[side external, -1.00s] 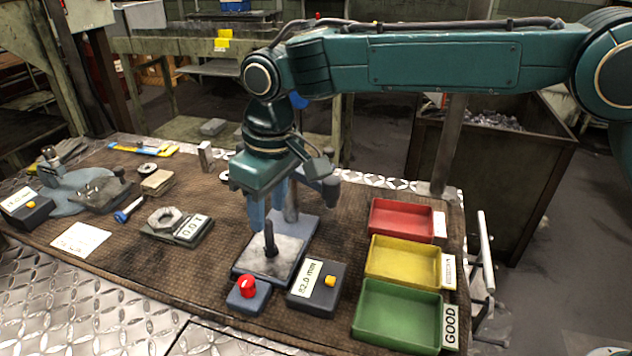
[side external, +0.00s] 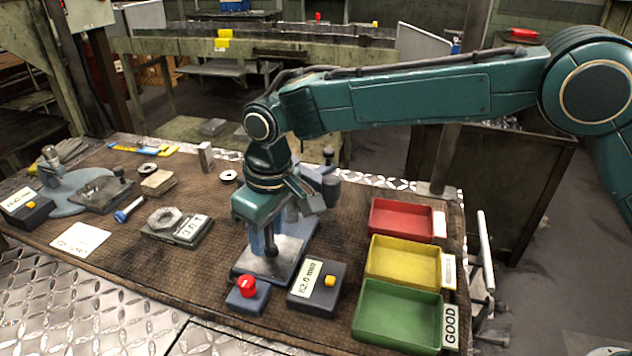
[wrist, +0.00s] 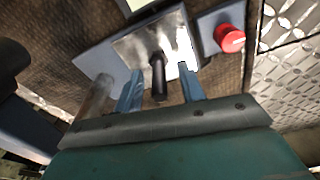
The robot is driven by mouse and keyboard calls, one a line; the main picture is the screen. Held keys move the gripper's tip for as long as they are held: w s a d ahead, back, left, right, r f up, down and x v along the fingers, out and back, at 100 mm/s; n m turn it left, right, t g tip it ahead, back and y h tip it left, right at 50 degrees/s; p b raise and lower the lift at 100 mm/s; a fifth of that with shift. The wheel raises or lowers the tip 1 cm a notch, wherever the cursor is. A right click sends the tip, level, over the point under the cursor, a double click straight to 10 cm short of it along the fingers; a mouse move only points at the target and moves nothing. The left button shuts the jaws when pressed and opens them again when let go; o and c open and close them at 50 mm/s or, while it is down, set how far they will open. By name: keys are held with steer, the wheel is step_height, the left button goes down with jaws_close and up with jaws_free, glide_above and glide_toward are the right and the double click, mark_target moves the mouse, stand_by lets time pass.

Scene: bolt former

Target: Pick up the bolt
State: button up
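A dark bolt (side external: 271,246) stands upright on the metal plate of a gauge stand (side external: 290,256). It also shows in the wrist view (wrist: 158,76), between the two blue fingers of my gripper (wrist: 160,72). The fingers stand apart, one on each side of the bolt, with gaps visible in the wrist view. In the side view my gripper (side external: 268,244) is low over the plate and its fingers hide part of the bolt.
The stand's post (wrist: 93,98) rises close to my gripper. In front are a red button box (side external: 248,296) and a display box (side external: 317,288). Red (side external: 402,203), yellow (side external: 376,268) and green (side external: 366,327) trays lie to the right, the green labelled GOOD.

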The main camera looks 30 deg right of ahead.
stand_by(0.4)
jaws_close()
steer(key=shift+r, duration=0.1)
step_height(320, 180, up, 20)
stand_by(1.6)
stand_by(0.6)
steer(key=shift+s, duration=0.15)
